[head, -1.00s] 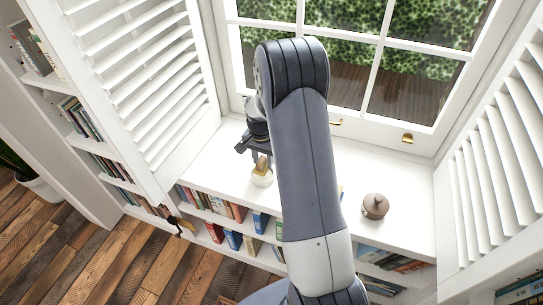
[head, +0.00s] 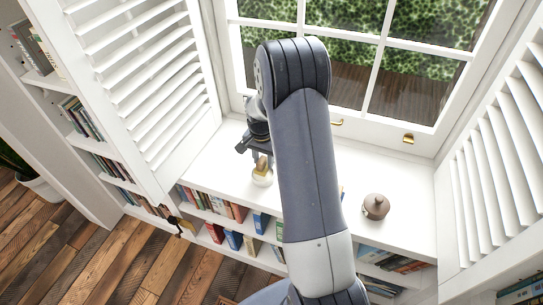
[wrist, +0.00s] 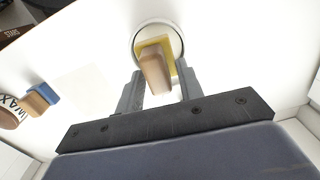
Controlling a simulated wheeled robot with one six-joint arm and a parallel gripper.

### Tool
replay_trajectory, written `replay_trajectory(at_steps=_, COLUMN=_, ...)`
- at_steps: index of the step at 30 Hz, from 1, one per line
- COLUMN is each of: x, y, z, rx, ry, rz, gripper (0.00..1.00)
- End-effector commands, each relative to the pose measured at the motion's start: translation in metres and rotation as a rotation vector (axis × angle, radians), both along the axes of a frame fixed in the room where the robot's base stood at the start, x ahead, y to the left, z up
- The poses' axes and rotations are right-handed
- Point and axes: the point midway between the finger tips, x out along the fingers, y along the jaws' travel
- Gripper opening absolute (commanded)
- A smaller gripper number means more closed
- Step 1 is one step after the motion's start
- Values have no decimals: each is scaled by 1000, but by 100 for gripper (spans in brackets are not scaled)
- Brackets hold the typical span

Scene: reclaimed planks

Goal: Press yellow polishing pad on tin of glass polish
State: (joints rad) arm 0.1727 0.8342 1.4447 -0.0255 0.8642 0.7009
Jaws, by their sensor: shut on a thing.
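My gripper (wrist: 160,72) is shut on the tan handle of the yellow polishing pad (wrist: 141,47). In the head view my gripper (head: 260,158) is at the left of the white window seat, partly hidden by my arm. The tin of glass polish (head: 262,180) is a small pale round tin standing directly below it. In the wrist view the tin's round rim (wrist: 134,40) shows around the yellow pad, which lies within its outline. I cannot tell whether the pad touches the tin.
In the wrist view a blue pad with a wooden handle (wrist: 42,97) and a round tin marked WAX (wrist: 10,113) are at left. A brown lidded pot (head: 375,207) stands at the right of the seat (head: 410,222). A louvred shutter (head: 140,85) rises at left.

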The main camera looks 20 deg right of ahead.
Motion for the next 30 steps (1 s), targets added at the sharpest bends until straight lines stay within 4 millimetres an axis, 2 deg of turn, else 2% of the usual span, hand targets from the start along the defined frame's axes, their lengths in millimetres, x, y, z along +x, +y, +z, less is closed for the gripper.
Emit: replay_trajectory(at_steps=30, x=0, y=0, z=-7, rx=0, ry=0, rz=0, gripper=17)
